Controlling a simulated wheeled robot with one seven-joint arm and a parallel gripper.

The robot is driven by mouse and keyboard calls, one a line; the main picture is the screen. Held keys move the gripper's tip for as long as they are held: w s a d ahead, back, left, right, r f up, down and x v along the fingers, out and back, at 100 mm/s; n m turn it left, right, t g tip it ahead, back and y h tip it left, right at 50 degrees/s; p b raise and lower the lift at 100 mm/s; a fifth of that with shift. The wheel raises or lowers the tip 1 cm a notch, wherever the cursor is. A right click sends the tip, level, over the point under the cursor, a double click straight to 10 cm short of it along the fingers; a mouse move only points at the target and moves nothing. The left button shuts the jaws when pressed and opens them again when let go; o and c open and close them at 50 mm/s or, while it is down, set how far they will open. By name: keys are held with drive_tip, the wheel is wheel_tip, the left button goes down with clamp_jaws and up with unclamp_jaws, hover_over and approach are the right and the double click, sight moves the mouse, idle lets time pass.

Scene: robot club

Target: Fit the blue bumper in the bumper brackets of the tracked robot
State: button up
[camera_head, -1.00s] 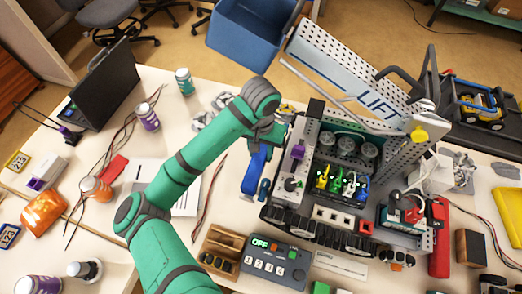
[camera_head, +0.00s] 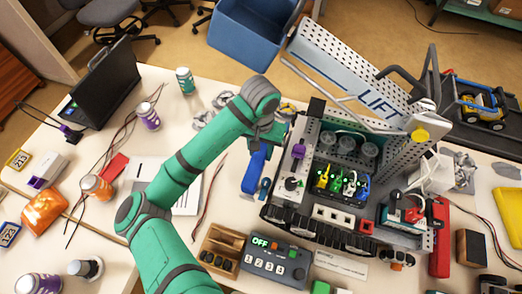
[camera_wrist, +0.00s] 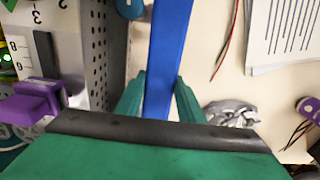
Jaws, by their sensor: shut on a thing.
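The blue bumper (camera_head: 256,172) is a long blue bar at the left end of the tracked robot (camera_head: 292,218). In the wrist view the bumper (camera_wrist: 168,60) runs away from me between the two green fingers. My gripper (camera_wrist: 158,98) is shut on it; in the head view my gripper (camera_head: 268,136) is beside the robot's upper left corner. The robot's perforated grey side (camera_wrist: 98,50) is left of the bumper, with a visible gap. I cannot make out the bumper brackets or whether the bumper touches them.
A purple part (camera_head: 298,152) sits on the robot near my gripper. A perforated LIFT arm (camera_head: 350,72) rises behind. A wooden tray (camera_head: 222,240) and a control box (camera_head: 274,264) stand in front. Paper (camera_head: 188,192) and cables lie left of the bumper.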

drive_tip(key=shift+d, duration=0.3)
drive_tip(key=shift+w, duration=0.3)
drive_tip(key=shift+s+d, duration=0.1)
drive_tip(key=shift+d, duration=0.1)
drive_tip(key=shift+s+a, duration=0.15)
drive_tip(key=shift+a, duration=0.3)
drive_tip(key=shift+s+a, duration=0.1)
drive_tip(key=shift+s, duration=0.05)
drive_tip(key=shift+w+f, duration=0.2)
drive_tip(key=shift+w, duration=0.05)
